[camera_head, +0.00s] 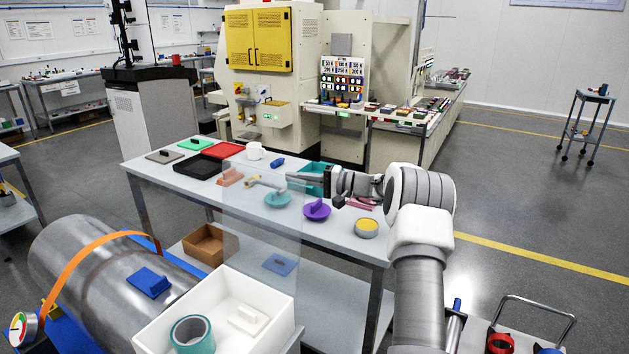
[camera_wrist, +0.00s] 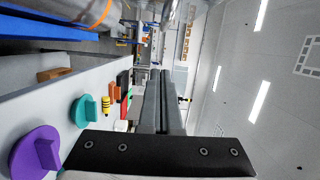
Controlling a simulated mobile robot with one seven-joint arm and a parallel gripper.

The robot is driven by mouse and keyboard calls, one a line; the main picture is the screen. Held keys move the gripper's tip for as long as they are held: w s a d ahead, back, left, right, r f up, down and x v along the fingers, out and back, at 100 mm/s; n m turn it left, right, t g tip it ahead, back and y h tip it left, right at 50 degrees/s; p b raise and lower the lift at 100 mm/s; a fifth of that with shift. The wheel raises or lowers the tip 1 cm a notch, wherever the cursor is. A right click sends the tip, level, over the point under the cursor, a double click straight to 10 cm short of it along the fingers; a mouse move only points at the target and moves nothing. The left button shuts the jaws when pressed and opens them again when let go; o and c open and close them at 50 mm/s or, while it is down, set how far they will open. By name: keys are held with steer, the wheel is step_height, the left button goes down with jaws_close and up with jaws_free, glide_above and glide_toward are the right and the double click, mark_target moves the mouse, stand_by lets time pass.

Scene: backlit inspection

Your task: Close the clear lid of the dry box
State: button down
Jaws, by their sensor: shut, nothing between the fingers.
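The dry box appears to be the white open-topped box (camera_head: 150,332) at the bottom of the head view, with a teal ring (camera_head: 193,335) and a cream block (camera_head: 248,319) inside. Its clear lid (camera_head: 262,228) stands raised, roughly upright, along the box's far side; the table shows through it. My gripper (camera_head: 289,178) reaches in from the right over the table, near the upper right part of the lid. I cannot tell whether it touches the lid. In the wrist view my gripper's fingers (camera_wrist: 166,74) are together and empty. I cannot make out the lid there.
The table (camera_head: 325,240) behind the lid holds a purple disc (camera_head: 317,210), a teal disc (camera_head: 277,199), a yellow-topped tub (camera_head: 366,228), a white mug (camera_head: 255,151) and a black tray (camera_head: 200,167). A large metal cylinder (camera_head: 85,265) lies left of the box.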

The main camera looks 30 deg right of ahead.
steer(key=shift+s+a, duration=0.3)
steer(key=shift+a, duration=0.35)
steer(key=shift+s+a, duration=0.3)
steer(key=shift+a, duration=0.3)
steer(key=shift+s+a, duration=0.3)
steer(key=shift+a, duration=0.35)
